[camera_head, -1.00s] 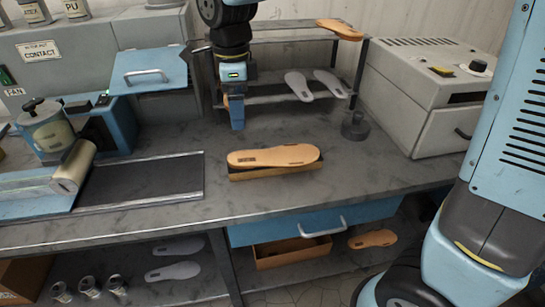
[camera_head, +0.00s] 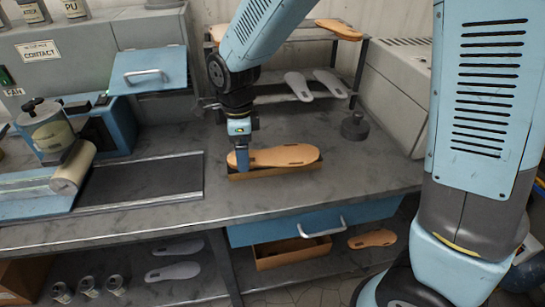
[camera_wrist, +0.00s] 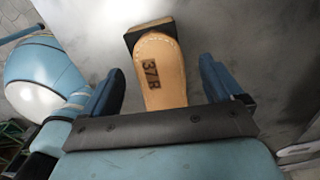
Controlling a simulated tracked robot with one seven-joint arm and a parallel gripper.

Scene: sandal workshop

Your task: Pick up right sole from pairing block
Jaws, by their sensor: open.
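The tan right sole (camera_head: 285,156) lies flat on the pairing block (camera_head: 290,170), a low wooden block on the workbench. My gripper (camera_head: 243,160) points down at the left end of the sole in the head view. In the wrist view my gripper (camera_wrist: 165,90) is open, with one blue finger on each side of the sole (camera_wrist: 160,70) and gaps between fingers and sole. The marking "37R" shows on the sole's near end. The dark end of the block (camera_wrist: 148,30) shows beyond the sole. Whether the fingertips reach down to the sole's level is unclear.
A rack (camera_head: 285,97) with grey and tan soles stands behind. A dark weight-like object (camera_head: 354,127) sits to the right of the block. A roller machine with a dark belt (camera_head: 140,182) lies left. The bench (camera_head: 290,203) in front of the block is clear.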

